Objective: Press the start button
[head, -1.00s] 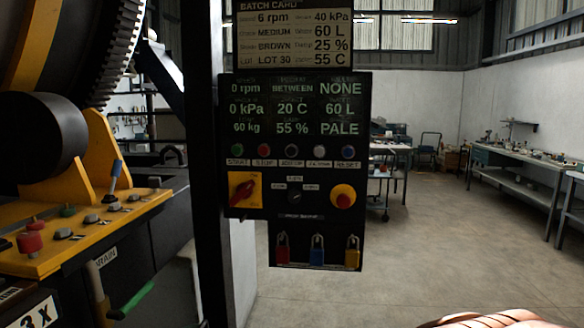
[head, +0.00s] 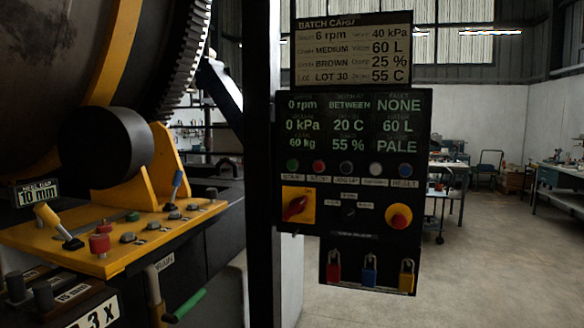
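The start button is a small green button (head: 293,166) at the left end of a row of several buttons on the black control panel (head: 300,258). The label under it is too blurred to read surely. The panel's display reads 0 rpm, 0 kPa, 20 C, 60 L, 60 kg, 55 %, NONE and PALE. A red rotary switch on a yellow plate (head: 298,205) and a red knob on a yellow base (head: 398,216) sit below the buttons. My gripper is not in view.
A batch card (head: 354,55) hangs above the panel. A dark post (head: 262,160) stands left of it. Further left is a large drum (head: 60,50) with a yellow control console (head: 110,262). Padlocks hang below the panel. Open floor (head: 480,270) lies to the right, with workbenches beyond.

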